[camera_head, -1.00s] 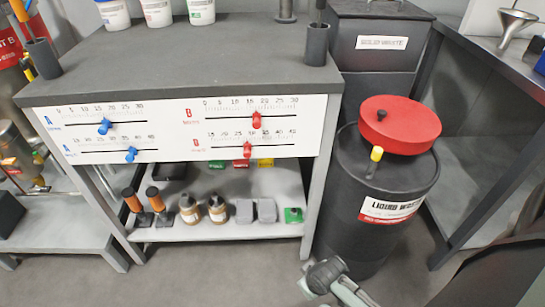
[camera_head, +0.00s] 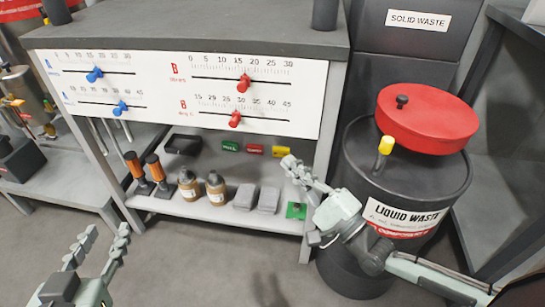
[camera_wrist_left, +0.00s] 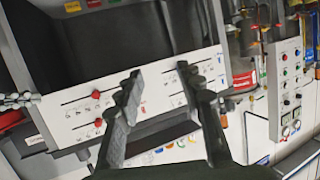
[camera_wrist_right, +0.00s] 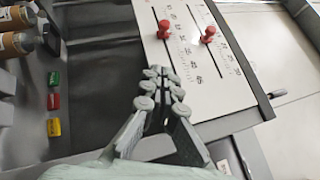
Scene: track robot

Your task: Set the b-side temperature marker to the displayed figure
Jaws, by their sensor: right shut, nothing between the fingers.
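A white panel (camera_head: 150,80) on the bench front carries slider scales. On its B side, the upper red marker (camera_head: 243,83) stands between 15 and 20. The lower red marker (camera_head: 235,118) stands a little past 25 on the 15-to-45 scale. Both show in the right wrist view, the lower (camera_wrist_right: 164,28) left of the upper (camera_wrist_right: 209,34). My right gripper (camera_head: 290,165) is shut and empty, below and right of the markers; its tips (camera_wrist_right: 160,85) are apart from them. My left gripper (camera_head: 97,246) is open and empty at the lower left. I cannot make out a displayed target figure.
Blue A-side markers (camera_head: 94,75) (camera_head: 121,108) sit left on the panel. The shelf below holds brown bottles (camera_head: 216,188), orange-handled tools (camera_head: 156,170) and grey blocks (camera_head: 268,200). A black liquid waste drum (camera_head: 360,160) with a red lid (camera_head: 428,118) stands close right.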

